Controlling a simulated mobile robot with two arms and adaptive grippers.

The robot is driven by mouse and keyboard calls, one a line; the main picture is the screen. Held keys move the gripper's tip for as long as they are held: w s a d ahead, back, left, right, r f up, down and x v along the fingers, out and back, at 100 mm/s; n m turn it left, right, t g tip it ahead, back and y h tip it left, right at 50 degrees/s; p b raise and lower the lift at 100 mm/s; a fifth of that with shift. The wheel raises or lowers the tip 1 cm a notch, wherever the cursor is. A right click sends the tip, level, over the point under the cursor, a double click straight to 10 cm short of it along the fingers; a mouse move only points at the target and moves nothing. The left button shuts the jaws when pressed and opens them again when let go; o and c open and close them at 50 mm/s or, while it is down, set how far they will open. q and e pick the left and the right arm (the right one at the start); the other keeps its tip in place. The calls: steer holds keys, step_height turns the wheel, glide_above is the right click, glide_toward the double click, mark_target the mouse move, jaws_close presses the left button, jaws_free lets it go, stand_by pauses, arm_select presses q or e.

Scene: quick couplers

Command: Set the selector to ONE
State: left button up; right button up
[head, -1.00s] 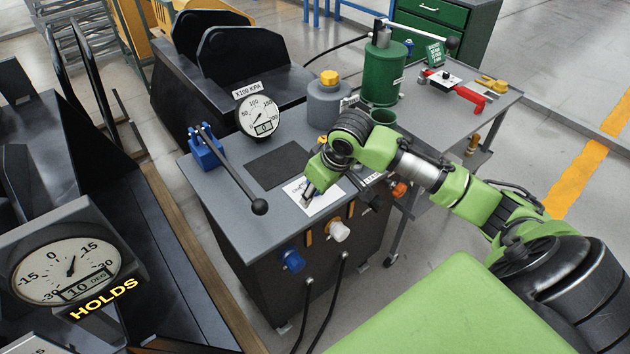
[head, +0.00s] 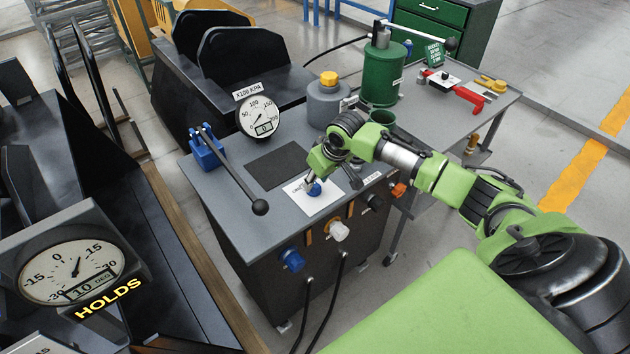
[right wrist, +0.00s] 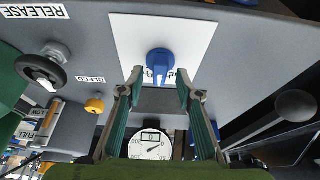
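The selector is a blue knob (head: 314,188) on a white plate (head: 323,202) on top of the dark bench. In the right wrist view the knob (right wrist: 160,62) has a narrow tab pointing down the picture, over lettering that is partly hidden and unreadable. My right gripper (right wrist: 160,76) is open, with one finger on each side of the tab's line and the knob just beyond the tips. I see gaps between fingers and knob. In the head view the right gripper (head: 311,181) is at the plate, partly hidden by its wrist. My left gripper is not in view.
A black lever with a ball end (head: 260,207) stands left of the plate, and a pressure gauge (head: 260,117) behind it. A green cylinder (head: 381,75) stands behind my right arm.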

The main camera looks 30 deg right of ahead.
steer(key=shift+x, duration=1)
jaws_close()
